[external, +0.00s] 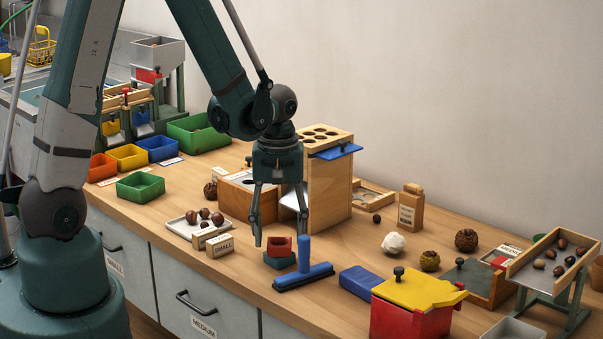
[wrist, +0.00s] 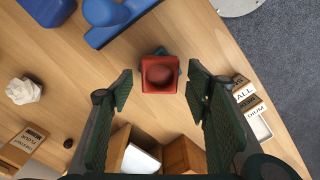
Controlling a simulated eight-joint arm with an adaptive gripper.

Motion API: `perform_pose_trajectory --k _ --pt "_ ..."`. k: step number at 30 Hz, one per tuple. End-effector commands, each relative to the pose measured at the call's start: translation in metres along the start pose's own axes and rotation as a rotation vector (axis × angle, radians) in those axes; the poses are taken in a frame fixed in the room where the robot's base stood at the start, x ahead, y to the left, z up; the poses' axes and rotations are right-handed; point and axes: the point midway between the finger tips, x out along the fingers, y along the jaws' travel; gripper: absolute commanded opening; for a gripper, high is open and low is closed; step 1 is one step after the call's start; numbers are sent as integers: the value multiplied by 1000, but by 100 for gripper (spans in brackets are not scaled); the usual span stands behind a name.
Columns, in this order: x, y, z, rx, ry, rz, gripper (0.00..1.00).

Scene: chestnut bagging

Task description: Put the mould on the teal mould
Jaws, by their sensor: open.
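A small red mould (external: 279,246) sits on top of the teal mould (external: 281,261) near the front of the bench. In the wrist view the red mould (wrist: 160,87) is an open square cup. It hides most of the teal mould (wrist: 161,50), whose corners stick out past its edges, so the two look turned relative to each other. My gripper (external: 280,240) is open, with one finger on each side of the red mould. In the wrist view both fingers (wrist: 160,85) stand clear of it. Whether the red mould is fully seated is hidden.
A blue squeegee-like tool (external: 303,270) lies just right of the moulds. A tall wooden box (external: 328,190) stands behind. A white tray of chestnuts (external: 187,227) and the SMALL label block (external: 219,246) are to the left. A red bin with yellow lid (external: 410,310) stands at the front right.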

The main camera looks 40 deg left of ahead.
Motion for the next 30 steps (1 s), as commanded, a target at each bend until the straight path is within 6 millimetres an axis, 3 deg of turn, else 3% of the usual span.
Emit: perform_pose_trajectory --k 21,30 --pt "-89 0 0 0 0 0 48" --pt "-107 0 0 0 0 0 48"
